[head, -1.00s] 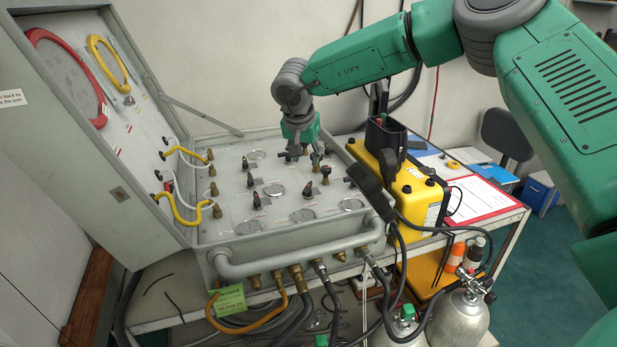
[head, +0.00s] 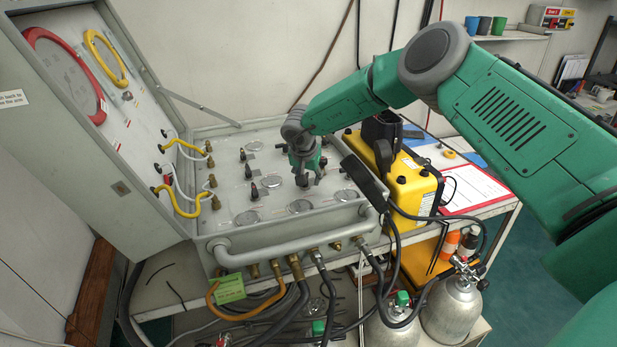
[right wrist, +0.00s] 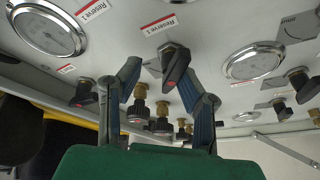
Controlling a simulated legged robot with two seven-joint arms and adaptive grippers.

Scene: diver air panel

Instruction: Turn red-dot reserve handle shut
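The air panel (head: 228,205) is a grey open case with black handles and round gauges on its face. My right gripper (head: 308,180) is low over the right middle of the panel. In the right wrist view its two fingers (right wrist: 164,68) are apart, with a black handle (right wrist: 176,64) on a brass stem between their tips. This handle shows a small red mark, and a "Reserve" label is just beyond it. A second black handle (right wrist: 84,93) with red on it is outside the left finger. Contact with the handle cannot be told. My left gripper is out of view.
Brass-stemmed knobs (right wrist: 162,125) sit close beside and between the fingers. Gauges (right wrist: 48,30) flank the handles. The case lid (head: 70,130) stands open at left with yellow hoses (head: 183,207). A yellow box (head: 418,190) stands right of the panel; a pipe rail (head: 290,240) runs along its front.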

